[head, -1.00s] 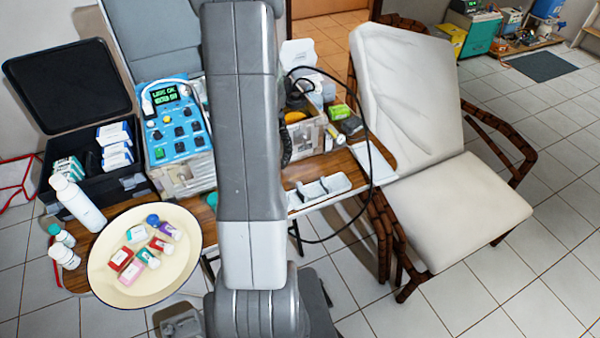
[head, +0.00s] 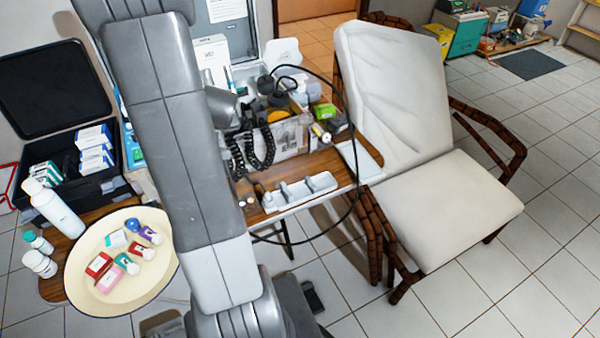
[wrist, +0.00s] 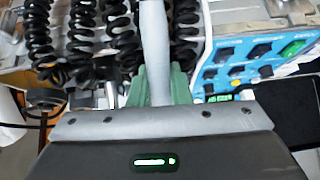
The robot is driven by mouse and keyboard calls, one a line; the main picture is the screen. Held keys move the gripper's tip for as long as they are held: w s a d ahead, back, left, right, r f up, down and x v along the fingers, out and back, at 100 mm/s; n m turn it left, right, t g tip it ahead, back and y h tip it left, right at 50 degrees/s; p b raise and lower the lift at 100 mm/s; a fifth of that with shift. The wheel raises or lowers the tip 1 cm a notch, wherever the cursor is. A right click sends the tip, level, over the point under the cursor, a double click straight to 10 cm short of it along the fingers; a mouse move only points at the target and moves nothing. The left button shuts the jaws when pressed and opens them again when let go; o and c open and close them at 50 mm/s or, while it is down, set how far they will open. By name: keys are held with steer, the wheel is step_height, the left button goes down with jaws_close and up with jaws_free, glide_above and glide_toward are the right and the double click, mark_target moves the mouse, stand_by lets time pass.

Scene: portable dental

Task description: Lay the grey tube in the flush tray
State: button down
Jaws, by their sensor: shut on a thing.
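In the wrist view the grey tube (wrist: 154,45) is a smooth pale grey rod. My gripper (wrist: 158,88) has green fingers closed on it, and the tube extends up from between them. In the head view my arm hides the tube, and I cannot make out the fingers there. A pale grey tray with raised dividers, which looks like the flush tray (head: 298,194), lies on the front edge of the wooden table, right of my arm. The wrist view does not clearly show this tray.
Black coiled cords (wrist: 84,38) hang close to the tube in the wrist view, with a blue control box (wrist: 250,62) at right. A cream bowl (head: 82,290) of small bottles and an open black case (head: 60,185) stand at left. A padded chair (head: 440,210) is at right.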

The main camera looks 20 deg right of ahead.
steer(key=shift+s+d+f+m+g+h, duration=0.15)
steer(key=shift+d+f+m+g+h, duration=0.15)
steer(key=shift+d+f+m+g, duration=0.15)
steer(key=shift+s+d+f+m+g+y+b, duration=0.35)
steer(key=shift+s+d+f+m+g+b, duration=0.7)
steer(key=shift+s+d+f+m, duration=1.45)
steer(key=shift+s+d+f+m+g+y+b, duration=0.4)
steer(key=shift+s+d+f+m+g+b, duration=0.7)
steer(key=shift+d+f+m, duration=2.4)
steer(key=shift+s+d+f+m+g+y+b, duration=0.35)
steer(key=shift+s+d+f+m+g+b, duration=0.65)
steer(key=shift+s+d+f+m, duration=1.95)
steer(key=shift+w+d+r+n+b, duration=0.3)
steer(key=shift+w+d+r+n, duration=0.3)
steer(key=shift+w+d+r, duration=0.1)
steer(key=shift+f+b, duration=0.45)
steer(key=shift+f, duration=0.25)
steer(key=shift+f, duration=0.1)
steer(key=c, duration=1.3)
jaws_free()
